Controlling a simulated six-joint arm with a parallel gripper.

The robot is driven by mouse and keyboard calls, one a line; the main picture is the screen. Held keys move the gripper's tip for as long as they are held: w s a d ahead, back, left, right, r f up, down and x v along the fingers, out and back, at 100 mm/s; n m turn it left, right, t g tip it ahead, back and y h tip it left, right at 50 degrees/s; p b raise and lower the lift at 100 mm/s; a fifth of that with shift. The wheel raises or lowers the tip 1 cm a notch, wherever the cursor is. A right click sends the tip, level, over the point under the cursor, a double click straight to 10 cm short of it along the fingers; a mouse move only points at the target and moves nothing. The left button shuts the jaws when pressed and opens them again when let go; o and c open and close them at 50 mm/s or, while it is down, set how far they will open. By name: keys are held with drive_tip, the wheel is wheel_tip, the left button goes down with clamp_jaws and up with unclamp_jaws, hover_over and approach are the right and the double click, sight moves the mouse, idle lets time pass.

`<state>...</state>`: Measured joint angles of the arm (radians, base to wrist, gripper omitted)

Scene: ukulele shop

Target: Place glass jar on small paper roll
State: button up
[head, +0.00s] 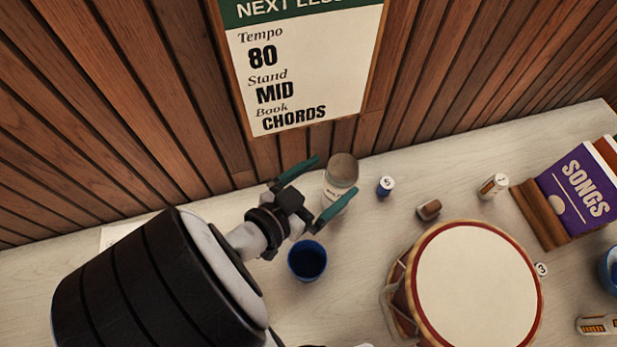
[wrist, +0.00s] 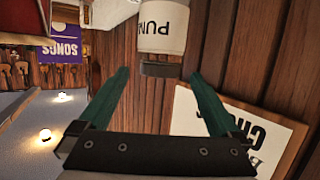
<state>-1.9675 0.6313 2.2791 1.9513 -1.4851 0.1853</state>
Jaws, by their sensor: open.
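The glass jar (head: 341,172), with a brownish-grey lid and a white label, stands upright near the wall. In the wrist view the jar (wrist: 163,30) appears upside down, its label reading "PUN". My gripper (head: 334,174) is open, its green fingers pointing at the jar. In the wrist view my gripper (wrist: 160,73) has a fingertip to either side of the lid, with gaps showing. I cannot tell for sure which item is the small paper roll; a short white cylinder (head: 493,186) at the right and a blue one with a white top (head: 385,186) are both small and roll-like.
A blue cup (head: 307,260) stands just below my gripper. A large drum (head: 478,290) fills the lower right. A small brown block (head: 428,209) lies above it. A purple songbook (head: 580,185) stands at the right. The slatted wall is close behind the jar.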

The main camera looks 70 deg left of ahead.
drive_tip(key=v, duration=0.7)
drive_tip(key=shift+s, duration=0.25)
drive_tip(key=shift+d, duration=0.15)
